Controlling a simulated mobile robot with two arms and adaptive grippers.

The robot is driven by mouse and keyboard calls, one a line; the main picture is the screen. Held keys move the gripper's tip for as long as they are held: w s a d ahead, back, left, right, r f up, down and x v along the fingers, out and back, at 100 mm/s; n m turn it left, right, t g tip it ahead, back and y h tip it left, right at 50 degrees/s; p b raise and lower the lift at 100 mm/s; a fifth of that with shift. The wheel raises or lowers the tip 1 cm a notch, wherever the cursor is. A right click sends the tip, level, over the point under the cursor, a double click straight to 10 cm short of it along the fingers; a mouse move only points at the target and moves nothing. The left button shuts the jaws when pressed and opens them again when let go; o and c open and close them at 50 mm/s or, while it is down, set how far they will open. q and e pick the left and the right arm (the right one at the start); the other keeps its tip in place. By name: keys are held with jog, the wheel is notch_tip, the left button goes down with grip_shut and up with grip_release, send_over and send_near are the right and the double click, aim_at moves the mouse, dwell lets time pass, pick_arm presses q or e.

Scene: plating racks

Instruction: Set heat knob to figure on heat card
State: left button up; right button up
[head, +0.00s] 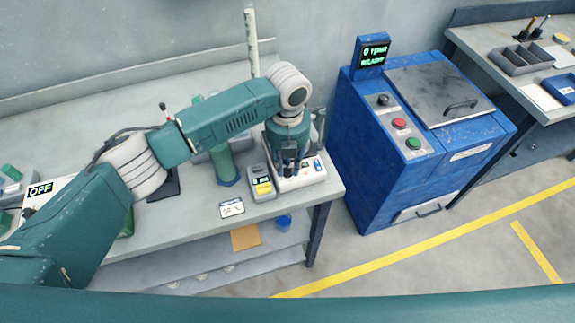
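A small white card (232,208) with dark print lies on the front of the bench; its figure is too small to read surely. It may be the heat card. A pale control unit (312,176) stands near the bench's right end. My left gripper (290,170) points down over this unit, its dark fingers at or just above the top. The fingers and wrist hide part of the unit, so I cannot make out a heat knob there or tell whether the fingers grip anything. My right gripper is not in view.
A grey box with a lit display and yellow label (262,187) stands left of the unit. A blue machine (410,140) with a black knob (383,99), red button and green button stands right, across a floor gap.

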aim_at(288, 169)
pick_arm(q)
jog(key=shift+s, duration=0.1)
notch_tip(288, 169, up, 12)
dwell(0.6)
dwell(0.4)
